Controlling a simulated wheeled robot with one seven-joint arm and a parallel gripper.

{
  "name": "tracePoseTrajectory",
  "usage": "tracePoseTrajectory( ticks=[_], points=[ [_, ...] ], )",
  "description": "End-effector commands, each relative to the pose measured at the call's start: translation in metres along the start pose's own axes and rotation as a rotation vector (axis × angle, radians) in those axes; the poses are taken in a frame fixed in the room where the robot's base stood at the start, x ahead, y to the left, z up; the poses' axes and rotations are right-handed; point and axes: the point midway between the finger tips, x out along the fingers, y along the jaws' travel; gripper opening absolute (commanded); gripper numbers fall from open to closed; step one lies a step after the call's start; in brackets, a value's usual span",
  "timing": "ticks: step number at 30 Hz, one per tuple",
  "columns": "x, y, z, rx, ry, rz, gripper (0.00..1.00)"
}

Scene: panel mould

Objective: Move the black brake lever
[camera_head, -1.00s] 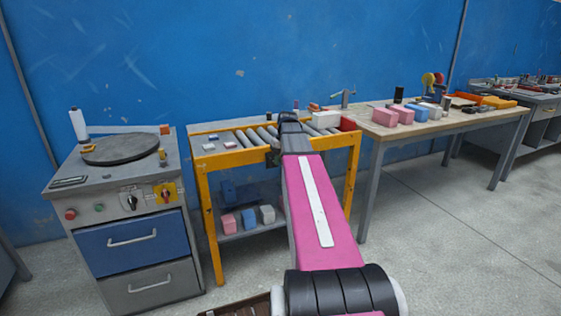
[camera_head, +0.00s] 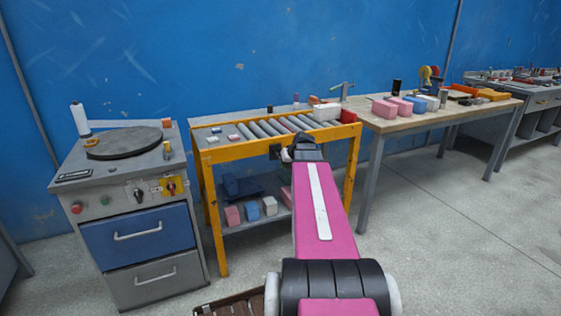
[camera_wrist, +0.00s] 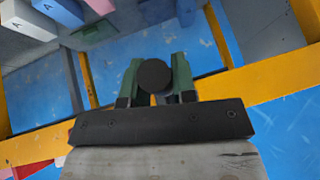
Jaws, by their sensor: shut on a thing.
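In the wrist view, a black round knob (camera_wrist: 153,76), which I take to be the end of the brake lever, sits between the green fingers of my gripper (camera_wrist: 155,88). The gripper is shut on it. The rest of the lever is hidden or hard to tell. In the head view, my gripper (camera_head: 306,142) is at the front yellow rail of the roller table (camera_head: 210,196). The lever cannot be made out there; my arm end covers that spot. A small dark box (camera_head: 275,152) is on the rail just left of the gripper.
Pink and blue blocks (camera_head: 252,210) stand on the lower shelf. A grey cabinet with a round dark plate (camera_head: 123,142) stands at left. A wooden table (camera_head: 440,116) with coloured blocks stands at right. Open floor (camera_head: 450,220) lies in front.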

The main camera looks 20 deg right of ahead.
Motion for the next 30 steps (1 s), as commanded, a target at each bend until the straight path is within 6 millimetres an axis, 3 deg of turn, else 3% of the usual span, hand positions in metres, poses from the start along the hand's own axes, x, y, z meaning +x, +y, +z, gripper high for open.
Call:
tracePoseTrajectory(
  ticks=[15,30],
  points=[
    [0.035,0.008,0.013,-0.059,0.361,-0.037,0.00],
    [0.044,0.010,0.013,-0.080,0.465,-0.048,0.00]
  ],
)
